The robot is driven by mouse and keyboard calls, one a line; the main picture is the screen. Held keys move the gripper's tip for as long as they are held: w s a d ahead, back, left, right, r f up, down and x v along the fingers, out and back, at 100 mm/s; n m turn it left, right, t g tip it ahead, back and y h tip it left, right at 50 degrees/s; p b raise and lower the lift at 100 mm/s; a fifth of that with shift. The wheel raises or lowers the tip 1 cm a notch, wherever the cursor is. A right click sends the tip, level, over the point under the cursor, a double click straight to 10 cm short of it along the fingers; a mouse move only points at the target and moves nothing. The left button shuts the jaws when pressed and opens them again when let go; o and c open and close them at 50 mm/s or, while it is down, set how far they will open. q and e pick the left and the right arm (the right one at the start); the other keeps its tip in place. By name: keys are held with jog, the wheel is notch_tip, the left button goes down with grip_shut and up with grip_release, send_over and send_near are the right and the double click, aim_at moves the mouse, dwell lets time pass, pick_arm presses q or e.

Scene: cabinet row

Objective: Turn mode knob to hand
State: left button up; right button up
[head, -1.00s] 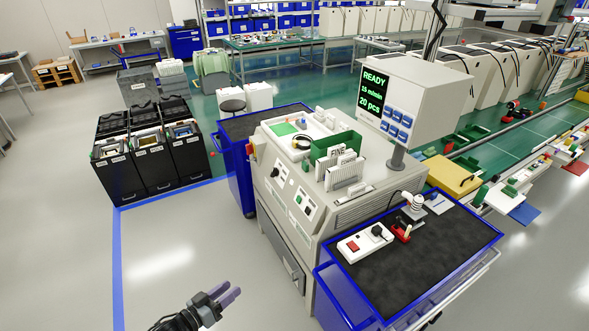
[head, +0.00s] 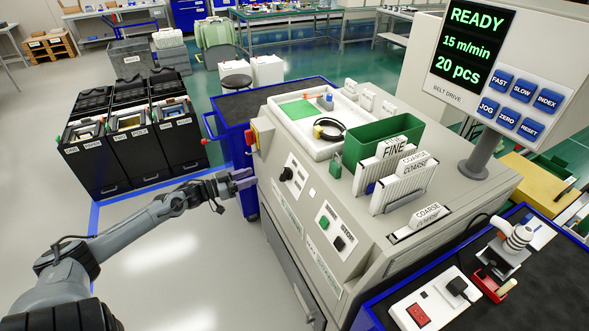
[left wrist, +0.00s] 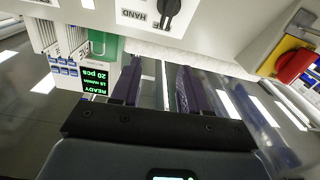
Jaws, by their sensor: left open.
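The mode knob (head: 287,173) is a black rotary knob on a white plate on the sloped front of the beige machine (head: 345,275). In the left wrist view the knob (left wrist: 171,9) is at the top, partly cut off, beside an upside-down HAND label. I cannot tell its exact setting. My left gripper (head: 247,179) is open and empty, left of the knob in the head view and apart from it. In the left wrist view both purple fingers (left wrist: 158,85) are spread, with nothing between them. My right gripper is not in view.
A second plate carries a green button (head: 324,222) and another black knob (head: 339,243). A red and yellow switch (head: 251,137) sits on the machine's left end. The READY display (head: 470,45) stands above. Dark bins (head: 130,140) stand left; floor between is clear.

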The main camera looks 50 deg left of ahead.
aim_at(283, 172)
pick_arm(q)
jog(key=shift+m, duration=0.5)
jog(key=shift+w+d+f+b, duration=0.25)
jog(key=shift+w+f+b, duration=0.3)
jog(key=shift+w+b, duration=1.35)
jog(key=shift+w+d+f+b, duration=0.25)
jog(key=shift+w+f+b, duration=0.25)
jog(key=shift+w+b, duration=1.3)
jog(key=shift+w+d+f+b, duration=0.25)
jog(key=shift+w+f+b, duration=0.3)
jog(key=shift+w+b, duration=1.35)
pick_arm(e)
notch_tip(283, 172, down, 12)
jog(key=p, duration=0.1)
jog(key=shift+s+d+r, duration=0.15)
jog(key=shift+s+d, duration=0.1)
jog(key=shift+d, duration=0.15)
pick_arm(q)
jog(key=shift+w, duration=0.5)
jog(key=shift+c, duration=0.4)
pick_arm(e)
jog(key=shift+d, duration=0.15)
pick_arm(q)
grip_shut()
